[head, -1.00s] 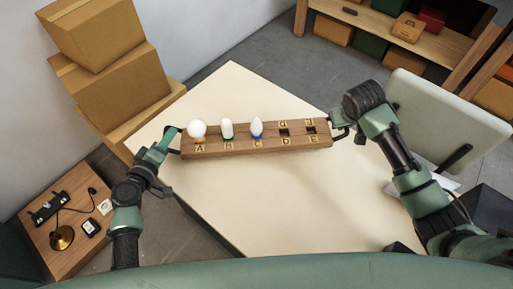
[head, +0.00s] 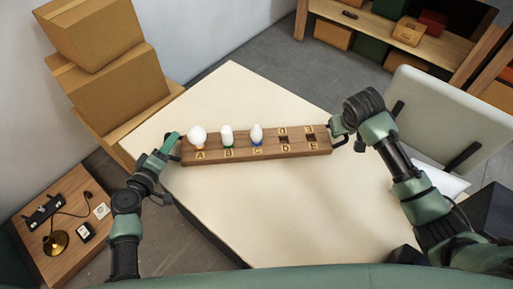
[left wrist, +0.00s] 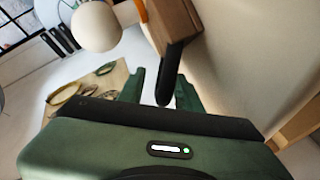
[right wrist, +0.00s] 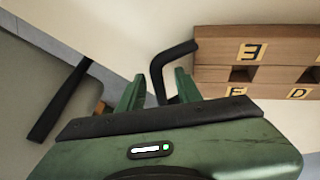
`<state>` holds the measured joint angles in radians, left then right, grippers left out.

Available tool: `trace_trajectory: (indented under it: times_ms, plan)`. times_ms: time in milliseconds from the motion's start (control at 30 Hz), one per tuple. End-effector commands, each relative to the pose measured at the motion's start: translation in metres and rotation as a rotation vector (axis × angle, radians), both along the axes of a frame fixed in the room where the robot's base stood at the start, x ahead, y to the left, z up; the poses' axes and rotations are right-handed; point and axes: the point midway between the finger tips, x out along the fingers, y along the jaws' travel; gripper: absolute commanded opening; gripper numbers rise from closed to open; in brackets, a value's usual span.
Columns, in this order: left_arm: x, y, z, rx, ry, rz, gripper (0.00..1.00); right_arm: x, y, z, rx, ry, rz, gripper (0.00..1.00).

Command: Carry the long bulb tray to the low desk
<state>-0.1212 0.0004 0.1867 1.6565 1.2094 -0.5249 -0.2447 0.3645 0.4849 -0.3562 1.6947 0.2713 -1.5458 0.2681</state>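The long bulb tray (head: 255,151) is a wooden block lettered A to E, lying across the cream table. My left gripper (left wrist: 160,88) is at the tray's left end, fingers apart on either side of the black left handle (left wrist: 167,75). My right gripper (right wrist: 157,88) is at the right end, fingers apart around the black right handle (right wrist: 160,70). The low desk (head: 52,262) is at lower left.
The cream table (head: 270,210) is otherwise bare. Stacked cardboard boxes (head: 110,90) stand beside the table at left. A pale chair (head: 450,115) is at right.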

Motion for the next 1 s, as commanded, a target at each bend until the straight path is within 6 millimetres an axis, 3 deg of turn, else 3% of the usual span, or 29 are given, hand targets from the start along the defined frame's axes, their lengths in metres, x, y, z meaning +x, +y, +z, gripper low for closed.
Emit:
trace_trajectory:
  times_ms: [267, 700, 1000]
  plan:
    - [-0.007, 0.003, 0.0, 0.003, 0.002, 0.001, 0.35, 0.0, -0.001, 0.0, -0.001, 0.0, -0.002, 0.34]
    - [-0.087, 0.028, 0.019, 0.004, 0.003, -0.002, 0.35, 0.0, -0.001, 0.0, -0.001, 0.0, -0.002, 0.34]
    - [-0.112, 0.036, 0.026, 0.001, -0.001, 0.001, 0.35, -0.001, -0.001, 0.003, -0.001, -0.001, -0.001, 0.34]
